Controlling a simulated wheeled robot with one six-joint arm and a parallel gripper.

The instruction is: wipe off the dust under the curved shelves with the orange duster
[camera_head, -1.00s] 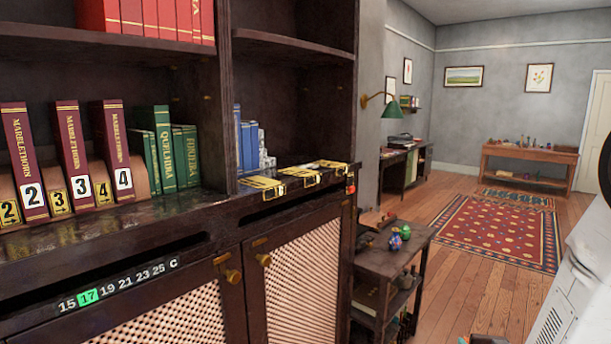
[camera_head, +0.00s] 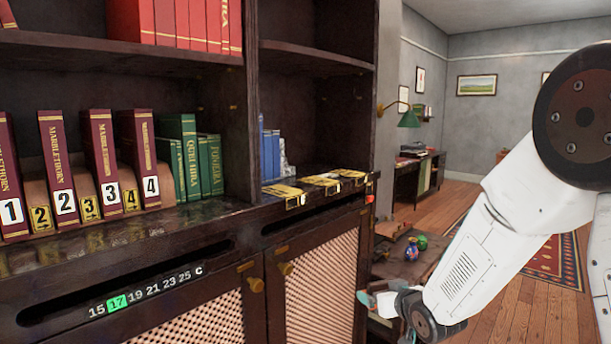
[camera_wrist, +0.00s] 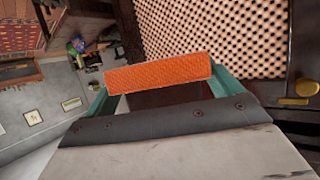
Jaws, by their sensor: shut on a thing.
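The orange duster (camera_wrist: 158,74) is a flat, textured block held across my gripper (camera_wrist: 160,88), between its teal fingers in the wrist view. In the head view my gripper (camera_head: 374,301) is low, in front of the cabinet's right end, and the duster cannot be made out there. The dark bookcase has shelves with slightly curved front edges; the upper left shelf (camera_head: 130,52) bears red books, and the upper right shelf (camera_head: 315,62) looks bare. I cannot make out dust beneath them.
Numbered maroon books (camera_head: 102,158), green books (camera_head: 180,150) and blue books (camera_head: 268,155) stand on the lower level. Yellow-labelled pieces (camera_head: 318,181) lie on the ledge. A low side table (camera_head: 412,262) with small vases (camera_head: 412,250) stands right of the cabinet.

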